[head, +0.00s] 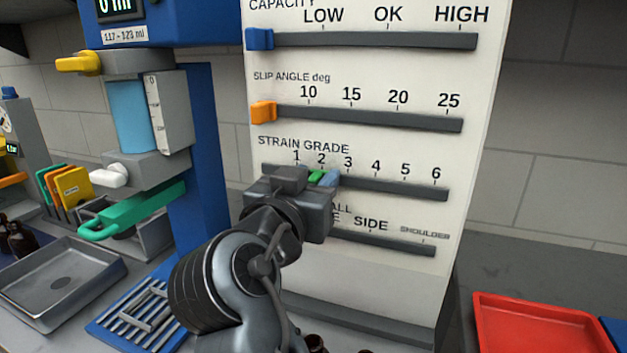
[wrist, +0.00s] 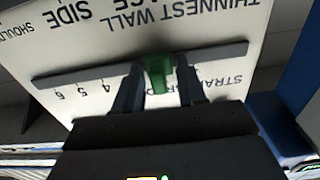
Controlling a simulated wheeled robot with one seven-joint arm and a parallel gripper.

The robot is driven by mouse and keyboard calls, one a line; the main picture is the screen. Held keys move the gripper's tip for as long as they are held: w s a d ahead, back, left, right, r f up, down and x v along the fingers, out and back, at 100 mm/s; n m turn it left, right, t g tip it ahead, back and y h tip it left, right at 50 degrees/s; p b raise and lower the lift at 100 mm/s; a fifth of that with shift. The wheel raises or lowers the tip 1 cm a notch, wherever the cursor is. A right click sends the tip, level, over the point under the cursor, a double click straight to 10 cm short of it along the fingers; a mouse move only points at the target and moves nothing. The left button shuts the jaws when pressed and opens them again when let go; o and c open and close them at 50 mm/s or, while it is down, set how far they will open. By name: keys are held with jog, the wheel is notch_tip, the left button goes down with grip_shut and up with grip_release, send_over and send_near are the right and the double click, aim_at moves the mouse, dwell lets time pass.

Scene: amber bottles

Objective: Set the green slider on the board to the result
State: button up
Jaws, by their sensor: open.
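The green slider (head: 316,176) sits on the STRAIN GRADE track (head: 395,188) of the white board (head: 420,135), close below the 2 mark in the head view. It also shows in the wrist view (wrist: 157,72), upside down with the lettering. My gripper (head: 310,182) is at the track, and its two fingers (wrist: 160,90) stand open on either side of the green slider. I cannot tell whether either finger touches it. The gripper hides the left part of the track below. The fingers hide the nearby numbers in the wrist view.
A blue slider (head: 260,39) and an orange slider (head: 263,112) sit at the left ends of the upper tracks. A blue stand with a gauge (head: 128,115) and green lever (head: 130,215) is left of the board. A red tray (head: 535,325) lies right.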

jog(key=b+v, duration=0.2)
jog(key=v, duration=0.5)
jog(key=shift+s+a, duration=0.15)
jog(key=shift+s, duration=0.2)
